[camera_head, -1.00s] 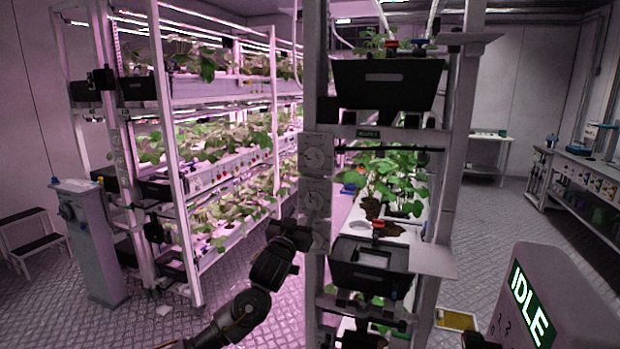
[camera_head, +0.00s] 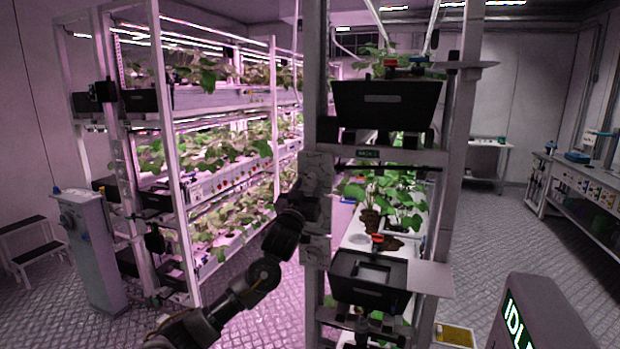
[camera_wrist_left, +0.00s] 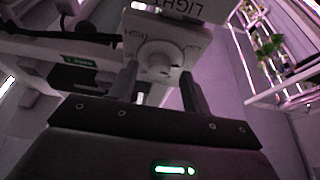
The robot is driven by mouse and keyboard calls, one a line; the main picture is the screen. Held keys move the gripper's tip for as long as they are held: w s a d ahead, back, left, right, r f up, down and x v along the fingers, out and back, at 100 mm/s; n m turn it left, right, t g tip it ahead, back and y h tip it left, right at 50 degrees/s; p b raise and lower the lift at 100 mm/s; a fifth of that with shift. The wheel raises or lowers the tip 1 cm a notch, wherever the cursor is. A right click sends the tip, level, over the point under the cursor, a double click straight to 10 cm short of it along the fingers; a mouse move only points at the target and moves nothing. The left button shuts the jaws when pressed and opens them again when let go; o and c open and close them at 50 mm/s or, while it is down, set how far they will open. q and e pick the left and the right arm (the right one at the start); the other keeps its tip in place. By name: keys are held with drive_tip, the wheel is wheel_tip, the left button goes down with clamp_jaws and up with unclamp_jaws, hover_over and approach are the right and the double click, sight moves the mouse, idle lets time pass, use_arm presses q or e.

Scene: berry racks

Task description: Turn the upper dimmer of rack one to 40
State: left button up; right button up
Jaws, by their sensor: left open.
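Rack one's front post (camera_head: 314,110) stands in the middle of the head view and carries stacked pale dial plates (camera_head: 317,168), blurred there. My left gripper (camera_head: 304,208) is at the post, in front of the plates, and covers part of them. In the left wrist view a round white dimmer knob (camera_wrist_left: 156,58) sits on a white plate under a "LIGHT" label. The open fingers (camera_wrist_left: 160,90) reach toward the knob, one on each side. Contact cannot be told. The knob's setting is not readable. My right gripper is not in view.
Black bins (camera_head: 388,106) hang on the rack right of the post, with a white flap (camera_head: 430,279) beside the lower one. Another planted rack (camera_head: 180,200) and a grey pedestal (camera_head: 92,245) stand left. A grey box with a green sign (camera_head: 545,320) is at front right.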

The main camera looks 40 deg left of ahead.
use_arm(q)
drive_tip(key=shift+x, duration=0.8)
drive_tip(key=shift+c, duration=0.3)
drive_tip(key=c, duration=0.9)
drive_tip(key=shift+c, duration=0.2)
drive_tip(key=shift+m, duration=0.4)
drive_tip(key=m+h, duration=0.1)
drive_tip(key=m, duration=0.1)
drive_tip(key=m+h, duration=0.1)
drive_tip(key=m, duration=0.1)
drive_tip(key=m+h, duration=0.1)
drive_tip(key=m, duration=0.1)
drive_tip(key=shift+s+a+m+t+h, duration=0.1)
drive_tip(key=shift+a+m+t+h, duration=0.2)
drive_tip(key=shift+m+h, duration=0.1)
drive_tip(key=m+h, duration=0.1)
drive_tip(key=m, duration=0.2)
drive_tip(key=m+g+h, duration=0.1)
drive_tip(key=m+h, duration=0.1)
drive_tip(key=m, duration=0.2)
drive_tip(key=shift+a+r, duration=0.1)
drive_tip(key=shift+r, duration=0.1)
